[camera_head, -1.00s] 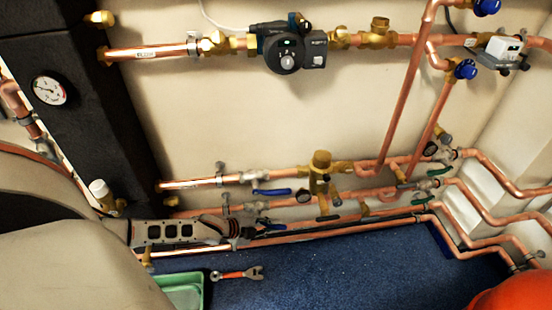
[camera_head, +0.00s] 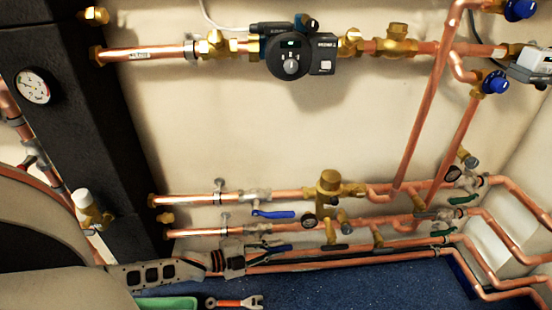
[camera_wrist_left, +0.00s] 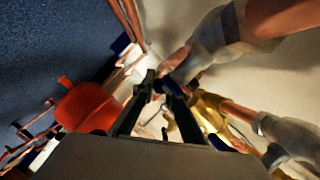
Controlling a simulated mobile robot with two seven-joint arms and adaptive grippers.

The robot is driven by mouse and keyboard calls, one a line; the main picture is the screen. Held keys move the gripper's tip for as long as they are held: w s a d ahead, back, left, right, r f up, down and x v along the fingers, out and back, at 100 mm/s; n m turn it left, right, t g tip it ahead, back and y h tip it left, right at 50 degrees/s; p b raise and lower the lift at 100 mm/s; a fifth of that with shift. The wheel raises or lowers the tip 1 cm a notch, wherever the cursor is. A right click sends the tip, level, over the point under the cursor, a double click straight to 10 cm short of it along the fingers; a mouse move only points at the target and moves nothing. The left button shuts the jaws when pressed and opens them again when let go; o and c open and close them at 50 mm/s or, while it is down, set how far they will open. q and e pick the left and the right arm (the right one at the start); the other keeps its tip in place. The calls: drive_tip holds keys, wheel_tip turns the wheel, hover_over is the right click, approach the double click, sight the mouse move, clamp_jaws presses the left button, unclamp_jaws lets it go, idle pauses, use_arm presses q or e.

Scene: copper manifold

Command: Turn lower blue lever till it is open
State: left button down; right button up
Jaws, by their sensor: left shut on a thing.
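The lower blue lever (camera_head: 281,248) sits on a valve of the lower copper pipe, below the upper blue lever (camera_head: 273,213). It lies close to level, roughly along the pipe. My left gripper (camera_head: 250,256) reaches in from the left at this lever and is shut on it; the fingers partly hide the contact. In the left wrist view the fingertips (camera_wrist_left: 160,84) come together close to the valve and pipes, and the gripped part is too dark to make out. My right gripper is not in view.
A brass valve body (camera_head: 328,190) stands right of the levers. Copper pipes (camera_head: 300,263) run just below and behind my gripper. A wrench (camera_head: 237,302) and a green tray (camera_head: 165,302) lie on the blue floor (camera_head: 370,290). A red-orange round object (camera_wrist_left: 88,107) shows in the wrist view.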

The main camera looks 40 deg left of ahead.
use_arm(q)
drive_tip(key=shift+w+d+r, duration=0.15)
drive_tip(key=shift+d+r, duration=0.1)
drive_tip(key=shift+d, duration=0.05)
drive_tip(key=c, duration=2)
unclamp_jaws()
drive_tip(key=shift+a+f, duration=0.1)
drive_tip(key=v, duration=1.2)
